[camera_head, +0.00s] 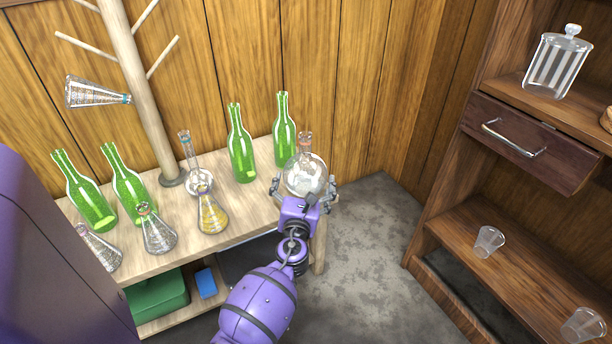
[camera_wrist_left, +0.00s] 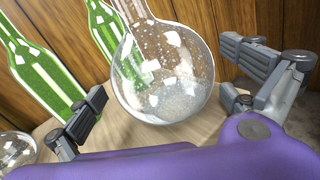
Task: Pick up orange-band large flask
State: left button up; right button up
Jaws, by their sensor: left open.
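The large round flask (camera_head: 304,173) with an orange-brown band at its neck stands at the right end of the wooden bench. My left gripper (camera_head: 304,188) is open, with one finger on each side of the round body. In the left wrist view the clear, speckled glass bulb (camera_wrist_left: 163,72) fills the space between the spread fingers of my left gripper (camera_wrist_left: 166,84). The fingers look apart from the glass there. The flask's base is partly hidden by my gripper in the head view. My right gripper is not in view.
Green bottles (camera_head: 241,150) stand just left of the flask, one close behind it (camera_head: 284,135). A blue-banded round flask (camera_head: 198,182), a yellow-filled conical flask (camera_head: 211,214) and other glassware share the bench (camera_head: 252,208). A wooden cabinet (camera_head: 443,190) stands right, across open floor.

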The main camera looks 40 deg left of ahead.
pick_arm(q)
jog(key=x, duration=0.3)
jog(key=shift+w, duration=0.1)
jog(key=shift+c, duration=0.4)
jog(key=c, duration=1.4)
jog(key=shift+c, duration=1.2)
jog(key=shift+r, duration=0.25)
